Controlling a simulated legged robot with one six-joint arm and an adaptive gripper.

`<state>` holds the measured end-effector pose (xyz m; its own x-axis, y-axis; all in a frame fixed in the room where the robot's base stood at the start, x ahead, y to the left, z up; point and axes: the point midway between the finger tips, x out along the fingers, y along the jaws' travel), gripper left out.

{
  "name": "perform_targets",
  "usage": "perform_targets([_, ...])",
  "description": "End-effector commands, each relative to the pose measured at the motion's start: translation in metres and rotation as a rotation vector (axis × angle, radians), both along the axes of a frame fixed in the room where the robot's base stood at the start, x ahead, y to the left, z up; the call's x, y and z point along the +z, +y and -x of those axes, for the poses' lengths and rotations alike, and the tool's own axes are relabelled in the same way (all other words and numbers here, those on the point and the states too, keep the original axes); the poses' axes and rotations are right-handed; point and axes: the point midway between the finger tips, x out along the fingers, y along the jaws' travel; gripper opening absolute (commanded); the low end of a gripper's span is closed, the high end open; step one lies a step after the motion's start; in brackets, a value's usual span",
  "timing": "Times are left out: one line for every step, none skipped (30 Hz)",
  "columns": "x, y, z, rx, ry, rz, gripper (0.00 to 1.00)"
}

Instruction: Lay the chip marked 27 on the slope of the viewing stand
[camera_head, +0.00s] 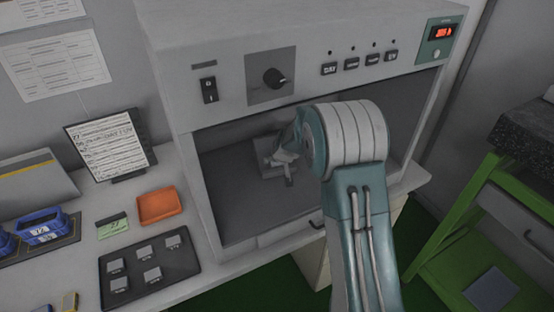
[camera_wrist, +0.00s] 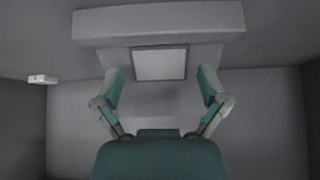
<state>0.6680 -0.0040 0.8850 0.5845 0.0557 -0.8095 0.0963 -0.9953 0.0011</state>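My gripper (camera_head: 287,158) reaches into the open chamber of a grey bench cabinet. In the wrist view, my gripper (camera_wrist: 160,88) has its two fingers wide apart, with nothing held between them. A pale square plate (camera_wrist: 160,64) on a grey block lies ahead between the fingertips; I cannot tell whether it is a chip, and no number is legible. Several small grey chips (camera_head: 172,242) sit in a black tray on the bench; their marks are too small to read. A grey sloped stand (camera_head: 36,182) with a yellow stripe is at the far left, probably the viewing stand.
An orange dish (camera_head: 159,205), a small green card (camera_head: 114,227) and blue bins (camera_head: 42,228) are on the bench left of the cabinet (camera_head: 225,108). A tilted list board (camera_head: 106,146) stands behind them. The chamber walls surround my gripper. A green-framed table (camera_head: 465,205) is at right.

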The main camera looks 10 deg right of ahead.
Motion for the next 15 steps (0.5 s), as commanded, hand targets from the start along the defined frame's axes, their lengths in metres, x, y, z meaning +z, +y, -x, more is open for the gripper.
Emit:
perform_targets([0.0, 0.0, 0.0, 0.0, 0.0, 0.0, 1.0])
perform_targets([0.0, 0.0, 0.0, 0.0, 0.0, 0.0, 1.0])
perform_targets([0.0, 0.0, 0.0, 0.0, 0.0, 0.0, 1.0])
perform_targets([0.0, 0.0, 0.0, 0.0, 0.0, 0.0, 1.0])
perform_targets([0.0, 0.0, 0.0, 0.0, 0.0, 0.0, 1.0])
perform_targets([0.0, 0.0, 0.0, 0.0, 0.0, 0.0, 1.0])
perform_targets([0.0, 0.0, 0.0, 0.0, 0.0, 0.0, 1.0])
perform_targets([0.0, 0.0, 0.0, 0.0, 0.0, 0.0, 1.0])
perform_targets([0.0, 0.0, 0.0, 0.0, 0.0, 0.0, 1.0])
perform_targets([0.0, 0.0, 0.0, 0.0, 0.0, 0.0, 1.0])
perform_targets([0.001, 0.0, 0.001, 0.0, 0.0, 0.0, 1.0])
perform_targets([0.003, 0.0, 0.002, 0.0, -0.001, 0.0, 1.0])
perform_targets([0.005, 0.0, 0.003, 0.0, -0.001, 0.0, 1.0])
perform_targets([0.007, -0.001, 0.004, 0.0, -0.001, 0.0, 1.0])
perform_targets([0.012, -0.001, 0.007, -0.001, -0.002, 0.0, 1.0])
